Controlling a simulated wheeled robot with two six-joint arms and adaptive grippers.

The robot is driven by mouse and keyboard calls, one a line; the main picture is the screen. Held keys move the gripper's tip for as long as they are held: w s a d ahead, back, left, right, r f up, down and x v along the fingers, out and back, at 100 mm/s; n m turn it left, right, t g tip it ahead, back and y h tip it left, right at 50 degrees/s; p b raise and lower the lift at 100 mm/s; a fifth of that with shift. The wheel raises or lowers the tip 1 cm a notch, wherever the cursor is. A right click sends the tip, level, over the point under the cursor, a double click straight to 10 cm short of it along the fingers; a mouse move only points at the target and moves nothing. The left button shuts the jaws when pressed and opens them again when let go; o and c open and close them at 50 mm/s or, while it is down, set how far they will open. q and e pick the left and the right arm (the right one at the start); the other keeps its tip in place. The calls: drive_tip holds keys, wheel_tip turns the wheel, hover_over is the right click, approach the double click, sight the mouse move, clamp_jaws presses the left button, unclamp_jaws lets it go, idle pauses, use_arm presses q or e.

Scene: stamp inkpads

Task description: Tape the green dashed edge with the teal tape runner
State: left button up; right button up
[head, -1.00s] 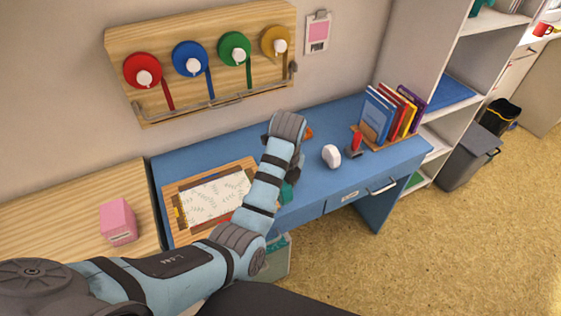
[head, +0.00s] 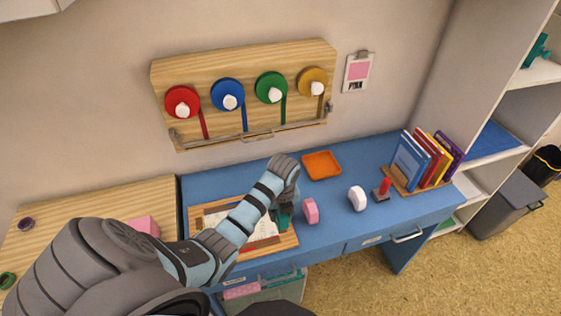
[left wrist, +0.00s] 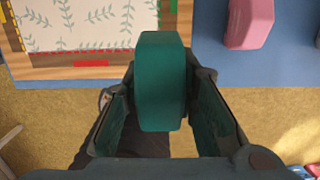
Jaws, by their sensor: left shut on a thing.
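My left gripper (left wrist: 162,105) is shut on the teal tape runner (left wrist: 162,80), which stands upright between the fingers in the left wrist view. In the head view the teal tape runner (head: 286,217) shows below my left gripper (head: 285,200), by the right side of the wooden board (head: 285,243). The leaf-patterned sheet (left wrist: 85,22) lies on that board. My arm hides much of the sheet in the head view. My right gripper is out of view.
A pink tape runner (head: 311,210) and a white one (head: 358,198) stand on the blue desk (head: 340,228) to the right. An orange tray (head: 322,165) lies behind, a red-handled stamp (head: 382,189) and books (head: 425,160) farther right. A pink block (head: 144,226) sits left.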

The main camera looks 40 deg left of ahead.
use_arm(q)
drive_tip(key=shift+w+d+f, duration=0.1)
drive_tip(key=shift+d+f, duration=0.05)
drive_tip(key=shift+f, duration=0.9)
drive_tip(key=shift+s+a, duration=0.2)
drive_tip(key=shift+w+d+f+b, duration=0.1)
drive_tip(key=shift+d+f+b, duration=0.05)
drive_tip(key=shift+f+b, duration=1.65)
drive_tip(key=shift+f, duration=0.95)
drive_tip(key=shift+f+b, duration=0.4)
drive_tip(key=shift+f, duration=0.3)
